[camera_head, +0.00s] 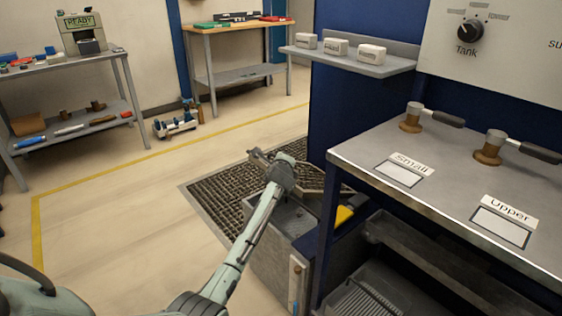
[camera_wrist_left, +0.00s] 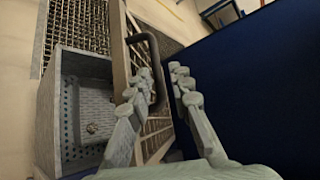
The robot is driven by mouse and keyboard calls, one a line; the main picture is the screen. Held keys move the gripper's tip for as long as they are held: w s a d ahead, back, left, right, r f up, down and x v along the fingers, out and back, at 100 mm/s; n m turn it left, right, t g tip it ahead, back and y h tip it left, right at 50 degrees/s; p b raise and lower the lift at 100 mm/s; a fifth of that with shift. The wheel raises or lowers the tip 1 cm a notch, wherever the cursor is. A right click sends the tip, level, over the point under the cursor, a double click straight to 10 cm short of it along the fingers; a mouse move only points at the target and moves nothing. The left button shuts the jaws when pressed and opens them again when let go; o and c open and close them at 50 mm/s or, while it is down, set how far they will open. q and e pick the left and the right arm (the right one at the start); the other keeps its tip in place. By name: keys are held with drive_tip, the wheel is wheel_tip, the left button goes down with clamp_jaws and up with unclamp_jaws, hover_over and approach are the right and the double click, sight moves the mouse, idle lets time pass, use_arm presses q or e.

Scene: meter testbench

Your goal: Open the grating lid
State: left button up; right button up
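The grating lid (camera_wrist_left: 117,45) stands raised and steeply tilted at the right side of the open grey box (camera_wrist_left: 50,110) in the left wrist view. Its dark bar handle (camera_wrist_left: 154,48) sticks out between the fingers of my left gripper (camera_wrist_left: 160,78). The fingers are apart, with the handle nearer the left finger; whether it touches is unclear. In the head view my left gripper (camera_head: 278,162) is at the lid (camera_head: 308,174), partly hiding it, above the box (camera_head: 262,248). The box's perforated inner wall shows in the wrist view. My right gripper is out of view.
A dark floor grating (camera_head: 215,195) lies behind and left of the box. A metal workbench (camera_head: 450,190) and a blue panel (camera_head: 345,115) stand close on the right. A yellow object (camera_head: 344,214) is beside the box. The floor to the left is clear.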

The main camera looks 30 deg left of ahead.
use_arm(q)
drive_tip(key=shift+s+d+r, duration=0.1)
drive_tip(key=shift+s, duration=0.1)
drive_tip(key=shift+s+d, duration=0.15)
drive_tip(key=v, duration=0.2)
drive_tip(key=shift+s+d+r, duration=0.15)
drive_tip(key=shift+r, duration=0.15)
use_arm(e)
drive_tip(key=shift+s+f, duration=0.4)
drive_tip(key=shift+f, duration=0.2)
use_arm(q)
drive_tip(key=shift+c, duration=0.2)
